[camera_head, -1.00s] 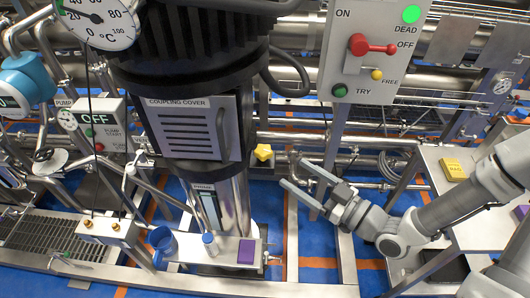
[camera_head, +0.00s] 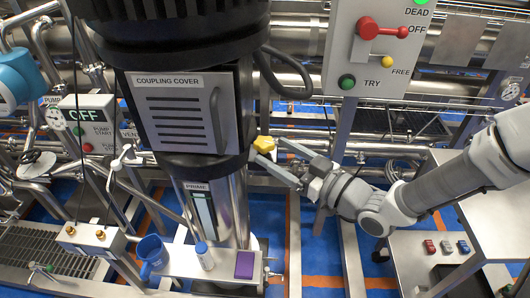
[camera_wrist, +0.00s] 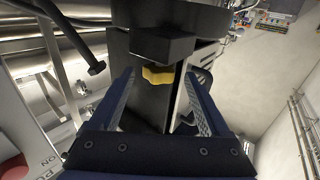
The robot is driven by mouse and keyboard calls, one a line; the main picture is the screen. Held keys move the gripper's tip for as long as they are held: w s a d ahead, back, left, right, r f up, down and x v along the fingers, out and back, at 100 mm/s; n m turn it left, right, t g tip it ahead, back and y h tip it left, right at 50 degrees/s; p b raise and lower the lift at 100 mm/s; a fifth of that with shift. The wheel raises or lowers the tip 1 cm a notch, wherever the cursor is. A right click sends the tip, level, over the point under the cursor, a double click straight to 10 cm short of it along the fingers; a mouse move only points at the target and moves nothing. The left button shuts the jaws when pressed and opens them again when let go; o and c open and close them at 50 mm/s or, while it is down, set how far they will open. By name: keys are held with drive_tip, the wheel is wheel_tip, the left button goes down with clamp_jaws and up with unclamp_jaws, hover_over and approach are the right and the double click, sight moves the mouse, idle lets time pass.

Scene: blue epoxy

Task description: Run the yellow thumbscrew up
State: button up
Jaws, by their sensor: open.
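In the wrist view the thumbscrew (camera_wrist: 158,75) shows between and beyond the two fingers, under a dark block. My gripper in the wrist view (camera_wrist: 162,88) has a finger on each side of it, with gaps visible on both sides. The thumbscrew's shaft is hidden.
A grey switch panel (camera_head: 383,50) with a red lever hangs above my arm. A black cable (camera_head: 288,92) loops beside the pump.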

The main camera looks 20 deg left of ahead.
sight(272, 150)
drive_tip(key=shift+x, duration=2)
drive_tip(key=shift+d, duration=0.1)
clamp_jaws()
